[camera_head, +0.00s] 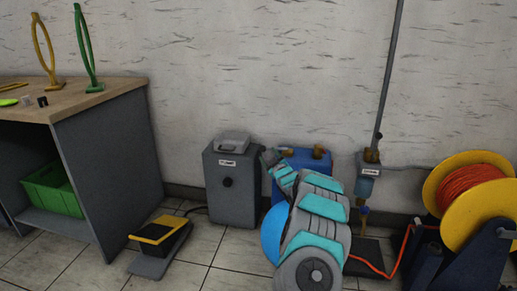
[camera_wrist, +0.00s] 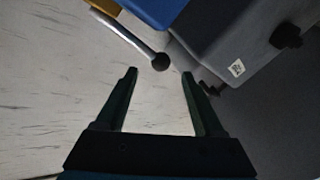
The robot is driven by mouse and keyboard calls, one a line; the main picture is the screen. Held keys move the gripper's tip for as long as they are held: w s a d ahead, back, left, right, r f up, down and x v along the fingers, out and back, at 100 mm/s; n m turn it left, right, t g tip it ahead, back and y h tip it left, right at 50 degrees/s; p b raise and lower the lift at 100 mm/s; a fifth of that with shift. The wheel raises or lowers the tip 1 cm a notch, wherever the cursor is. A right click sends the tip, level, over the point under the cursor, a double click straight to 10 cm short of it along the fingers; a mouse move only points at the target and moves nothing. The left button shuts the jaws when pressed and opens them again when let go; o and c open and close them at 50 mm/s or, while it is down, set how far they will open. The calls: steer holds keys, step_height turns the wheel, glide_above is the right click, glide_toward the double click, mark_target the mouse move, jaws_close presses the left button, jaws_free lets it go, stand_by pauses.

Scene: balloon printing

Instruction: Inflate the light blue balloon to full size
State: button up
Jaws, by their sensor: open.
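My gripper (camera_wrist: 160,72) is open and empty in the wrist view, with its two dark fingers apart. A metal rod (camera_wrist: 128,36) with a dark round end lies just beyond the fingertips, in line with the gap; I cannot tell its depth. In the head view a rounded bright blue shape (camera_head: 271,235) shows beside my arm, which hides the rest of it. It may be the light blue balloon, but I cannot tell. No balloon shows in the wrist view. A grey box (camera_head: 232,185) with a knob and label stands by the wall; it also shows in the wrist view (camera_wrist: 250,35).
A blue box (camera_head: 310,163) stands behind my arm. A yellow and black pedal (camera_head: 158,231) lies on the floor. A table (camera_head: 110,165) with a green crate (camera_head: 52,190) stands left. A regulator on a pipe (camera_head: 368,172) and an orange hose reel (camera_head: 470,187) stand right.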

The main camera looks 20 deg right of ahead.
mark_target(263, 149)
steer(key=shift+w+d, duration=0.2)
steer(key=shift+w, duration=3.4)
steer(key=c, duration=1)
jaws_close()
steer(key=shift+a+f, duration=0.1)
steer(key=shift+f, duration=0.1)
